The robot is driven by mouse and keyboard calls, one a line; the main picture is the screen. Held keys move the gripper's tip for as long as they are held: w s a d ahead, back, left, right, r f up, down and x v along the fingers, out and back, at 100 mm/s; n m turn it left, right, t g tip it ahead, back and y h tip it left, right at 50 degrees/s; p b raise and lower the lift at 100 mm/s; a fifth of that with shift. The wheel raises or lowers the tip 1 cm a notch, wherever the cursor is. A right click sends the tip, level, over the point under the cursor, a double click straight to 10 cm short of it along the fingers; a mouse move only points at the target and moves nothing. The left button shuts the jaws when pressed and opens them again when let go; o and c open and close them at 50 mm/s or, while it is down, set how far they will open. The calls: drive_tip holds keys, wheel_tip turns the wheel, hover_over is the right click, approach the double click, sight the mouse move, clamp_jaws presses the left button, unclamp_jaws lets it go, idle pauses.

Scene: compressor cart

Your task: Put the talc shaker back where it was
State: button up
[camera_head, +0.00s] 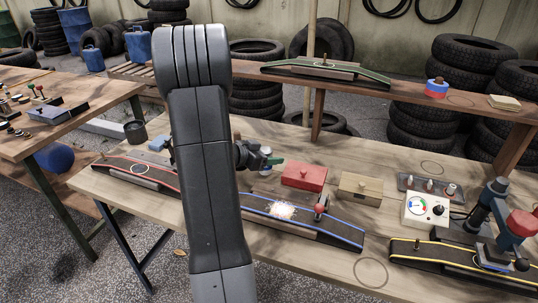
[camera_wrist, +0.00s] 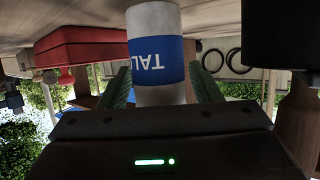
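The talc shaker (camera_wrist: 158,55) is a white cylinder with a blue band lettered "TAL" in the wrist view. It stands between my gripper's green fingers (camera_wrist: 160,88), which appear shut on it. The wrist picture is upside down, so the shaker is upright.
White powder (camera_head: 283,210) lies on the blue-edged strip (camera_head: 325,228). Ring outlines mark the bench front (camera_head: 371,273), bench back (camera_head: 432,167), red-edged strip (camera_head: 140,168) and rear shelf (camera_head: 461,101). A red box (camera_head: 303,177), wooden box (camera_head: 360,188) and gauge box (camera_head: 425,211) stand on the bench (camera_head: 330,270).

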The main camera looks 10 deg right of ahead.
drive_tip(key=shift+r, duration=0.1)
drive_tip(key=shift+a+r, duration=0.2)
drive_tip(key=shift+a, duration=0.05)
drive_tip(key=p+v, duration=0.1)
drive_tip(key=v, duration=1)
drive_tip(key=shift+s+a+p, duration=0.15)
drive_tip(key=shift+s+p, duration=0.05)
drive_tip(key=shift+p, duration=0.15)
idle(0.7)
